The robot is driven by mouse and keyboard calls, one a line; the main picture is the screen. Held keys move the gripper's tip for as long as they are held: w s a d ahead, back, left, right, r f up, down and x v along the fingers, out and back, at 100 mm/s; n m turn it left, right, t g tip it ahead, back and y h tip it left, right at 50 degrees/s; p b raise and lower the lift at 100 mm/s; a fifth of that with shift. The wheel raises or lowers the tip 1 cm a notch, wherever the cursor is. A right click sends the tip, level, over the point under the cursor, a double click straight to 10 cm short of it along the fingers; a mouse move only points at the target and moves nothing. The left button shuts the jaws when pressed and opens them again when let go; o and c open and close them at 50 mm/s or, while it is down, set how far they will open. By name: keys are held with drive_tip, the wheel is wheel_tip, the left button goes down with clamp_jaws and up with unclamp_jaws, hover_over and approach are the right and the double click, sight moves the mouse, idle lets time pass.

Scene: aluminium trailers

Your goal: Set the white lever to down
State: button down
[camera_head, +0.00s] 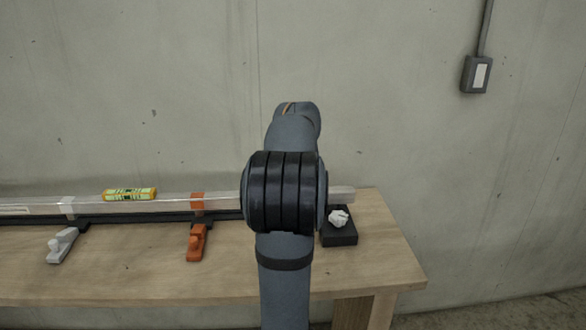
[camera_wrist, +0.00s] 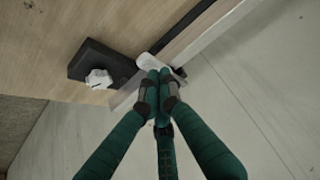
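In the wrist view, a small white piece (camera_wrist: 148,62), which may be the white lever, lies by the rail just beyond my fingertips. Contact cannot be told, nor whether it is up or down. My gripper (camera_wrist: 158,79) has dark green fingers drawn together at the tips, with no clear object between them. In the head view my arm hides the gripper and this piece. A pale grey-white lever (camera_head: 62,245) on a clamp stands at the left front of the rail. An orange lever (camera_head: 197,241) stands to its right.
A long metal rail (camera_head: 225,197) lies along the wooden table (camera_head: 130,278), with a yellow-green spirit level (camera_head: 129,194) on it. A black box (camera_head: 339,238) with a crumpled-looking white knob (camera_head: 339,218) sits at the right end. The concrete wall is close behind; the table front is clear.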

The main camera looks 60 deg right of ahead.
wheel_tip(320, 180, up, 4)
drive_tip(key=shift+f+p, duration=0.1)
drive_tip(key=shift+p, duration=0.7)
drive_tip(key=s+a+r+b, duration=0.1)
drive_tip(key=s+a+b, duration=0.4)
drive_tip(key=a, duration=0.2)
drive_tip(key=shift+s+a+r, duration=0.25)
drive_tip(key=shift+s+a, duration=0.1)
drive_tip(key=shift+s, duration=0.05)
drive_tip(key=shift+w+d, duration=0.1)
